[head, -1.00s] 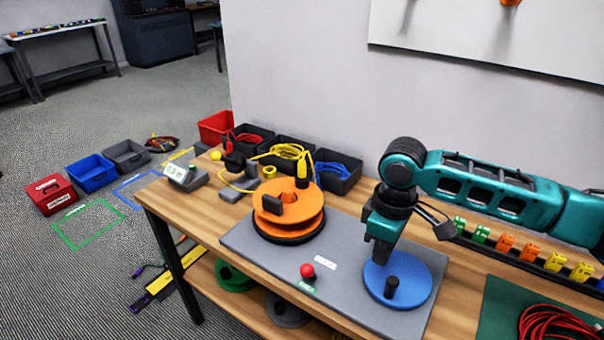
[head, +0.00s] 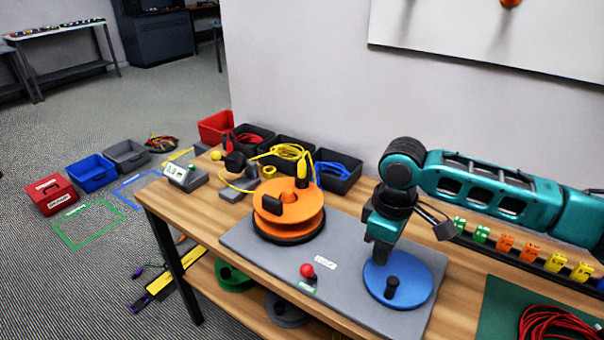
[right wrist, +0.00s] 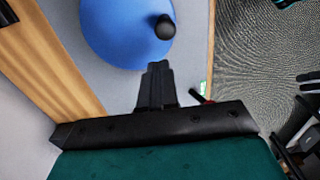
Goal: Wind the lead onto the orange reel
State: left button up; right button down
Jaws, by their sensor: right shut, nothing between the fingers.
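The orange reel (head: 303,211) stands on the grey board, with a dark block-like handle (head: 271,204) on its top disc. A yellow lead (head: 237,187) curves over the table behind the reel, near a small grey block; I cannot tell how much lies on the reel. My right gripper (head: 379,257) points down, shut and empty, just above the blue disc (head: 408,270) with its black knob (head: 392,286). In the right wrist view the fingers (right wrist: 157,68) are together, beside the knob (right wrist: 164,27). My left gripper is out of view.
Dark bins (head: 336,184) with coiled cables line the wall. A red ball-topped lever (head: 307,270) stands at the board's front. A row of coloured clips (head: 505,243) and a red cable coil (head: 556,326) on a green mat lie at right. A meter (head: 184,175) sits far left.

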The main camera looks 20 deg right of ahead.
aim_at(374, 283)
jog(key=shift+f, duration=0.1)
jog(key=shift+f+b, duration=0.6)
jog(key=shift+f, duration=2.25)
